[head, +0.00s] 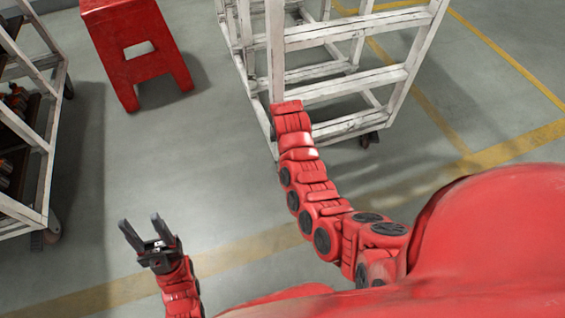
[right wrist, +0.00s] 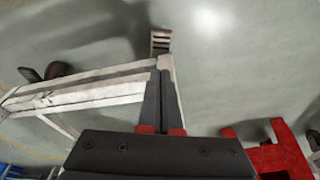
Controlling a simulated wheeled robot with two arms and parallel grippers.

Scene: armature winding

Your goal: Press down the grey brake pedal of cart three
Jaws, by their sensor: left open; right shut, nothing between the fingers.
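The white-framed cart (head: 345,90) stands at top centre in the head view; no number shows on it. In the right wrist view its white corner (right wrist: 168,64) is just at my right gripper's fingertips. A small ribbed grey pedal (right wrist: 160,41) sticks out past that corner, low near the floor. My right gripper (right wrist: 162,76) is shut and empty, its fingertips pointing toward the pedal with a gap in the picture. In the head view my right arm hides that gripper and the pedal. My left gripper (head: 140,224) is open and empty over bare floor.
A red stool (head: 130,65) stands left of the cart and shows in the right wrist view (right wrist: 272,158). Another white-framed cart (head: 45,150) with dark loads stands at far left. Yellow lines (head: 505,150) mark the floor.

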